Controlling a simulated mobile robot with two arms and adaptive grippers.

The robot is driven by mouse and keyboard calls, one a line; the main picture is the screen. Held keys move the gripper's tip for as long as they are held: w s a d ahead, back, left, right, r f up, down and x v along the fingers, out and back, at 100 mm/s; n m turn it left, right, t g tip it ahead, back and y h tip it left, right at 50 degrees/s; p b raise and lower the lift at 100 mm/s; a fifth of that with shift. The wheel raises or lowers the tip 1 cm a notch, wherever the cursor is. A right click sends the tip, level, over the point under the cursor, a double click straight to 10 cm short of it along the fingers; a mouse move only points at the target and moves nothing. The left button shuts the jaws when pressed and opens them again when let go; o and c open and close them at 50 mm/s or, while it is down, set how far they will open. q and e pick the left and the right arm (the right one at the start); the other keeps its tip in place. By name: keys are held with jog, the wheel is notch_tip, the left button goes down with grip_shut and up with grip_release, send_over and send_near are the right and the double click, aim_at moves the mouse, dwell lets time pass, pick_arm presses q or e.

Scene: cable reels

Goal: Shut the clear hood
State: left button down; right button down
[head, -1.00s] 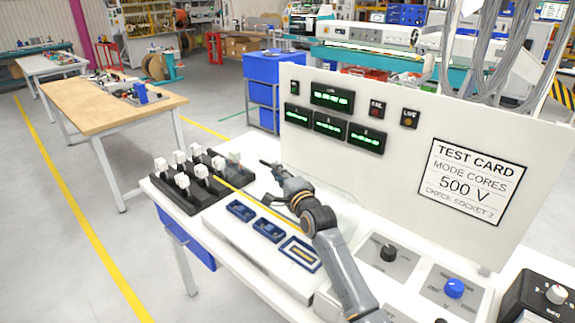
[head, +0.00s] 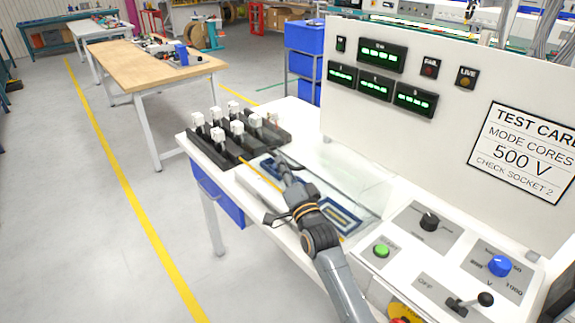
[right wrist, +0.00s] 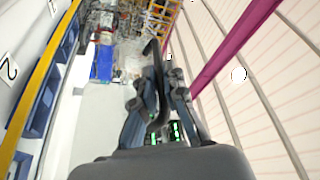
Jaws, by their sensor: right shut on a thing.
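The clear hood (head: 358,184) shows faintly over the socket area in front of the white panel. Its exact tilt is hard to read through the clear sheet. Blue-framed sockets (head: 342,216) show beneath or behind it, partly hidden by my arm. My right gripper (head: 279,162) is at the hood's far left part, shut on a dark handle. In the right wrist view, the dark curved handle (right wrist: 153,52) lies between my right gripper's fingers (right wrist: 160,92). My left gripper is out of view.
A black rack with several white-topped plugs (head: 222,132) stands left of the hood. A yellow strip (head: 262,176) runs along the bench. A green button (head: 381,250), knobs and a lever (head: 472,302) are at the right. The white panel (head: 440,150) rises behind.

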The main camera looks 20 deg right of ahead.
jog(key=shift+d, duration=0.1)
dwell(0.3)
jog(key=c, duration=1.7)
grip_release()
jog(key=shift+w, duration=0.1)
jog(key=v, duration=1.2)
jog(key=shift+f, duration=0.1)
